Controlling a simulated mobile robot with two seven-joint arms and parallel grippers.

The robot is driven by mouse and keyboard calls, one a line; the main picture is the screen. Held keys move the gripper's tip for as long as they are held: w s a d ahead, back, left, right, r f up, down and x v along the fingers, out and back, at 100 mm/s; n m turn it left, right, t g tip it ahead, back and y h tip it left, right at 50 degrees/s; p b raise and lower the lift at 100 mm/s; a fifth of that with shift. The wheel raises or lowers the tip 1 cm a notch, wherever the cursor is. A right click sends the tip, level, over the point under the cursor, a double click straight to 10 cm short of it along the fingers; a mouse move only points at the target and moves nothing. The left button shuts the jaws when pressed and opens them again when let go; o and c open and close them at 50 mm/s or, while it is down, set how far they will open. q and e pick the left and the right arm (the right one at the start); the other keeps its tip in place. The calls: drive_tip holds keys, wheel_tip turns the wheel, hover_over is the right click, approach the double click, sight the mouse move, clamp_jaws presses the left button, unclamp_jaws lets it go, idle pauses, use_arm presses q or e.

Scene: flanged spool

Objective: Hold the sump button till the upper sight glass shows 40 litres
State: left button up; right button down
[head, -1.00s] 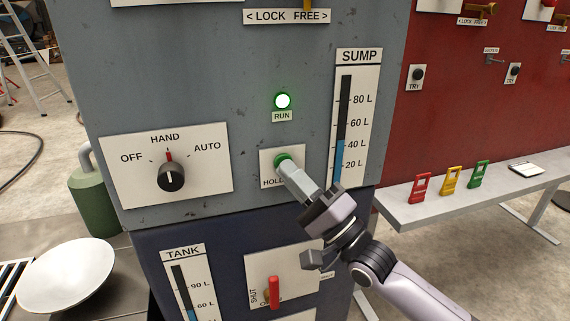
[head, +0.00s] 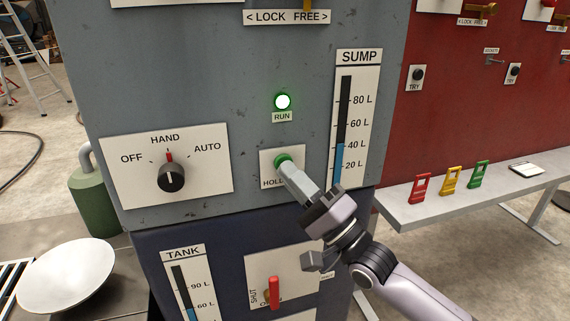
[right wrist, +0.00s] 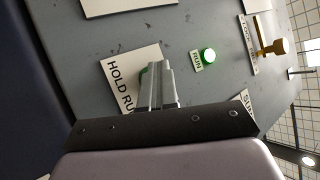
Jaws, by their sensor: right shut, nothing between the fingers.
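The green button (head: 282,159) sits on a white plate marked HOLD on the grey panel. My right gripper (head: 290,172) is shut and empty, with its fingertips against the button and hiding part of it. In the right wrist view the fingers (right wrist: 157,85) cover most of the button, with a sliver of green beside them. The upper sight glass (head: 343,125), marked SUMP, has a blue column whose top stands close to the 40 L mark. The green RUN lamp (head: 283,102) above the button is lit. My left gripper is not in view.
A selector knob (head: 171,177) points to HAND, left of the button. Below are the TANK sight glass (head: 187,290) and a red valve handle (head: 274,292). A grey bench (head: 425,212) with coloured tags stands at the right.

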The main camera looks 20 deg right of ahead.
drive_tip(key=shift+s+p, duration=0.4)
drive_tip(key=shift+s, duration=0.4)
drive_tip(key=shift+s, duration=0.1)
drive_tip(key=s+p, duration=0.2)
drive_tip(key=s, duration=0.2)
drive_tip(key=shift+s+d, duration=0.1)
drive_tip(key=shift+s, duration=0.3)
drive_tip(key=shift+p, duration=0.35)
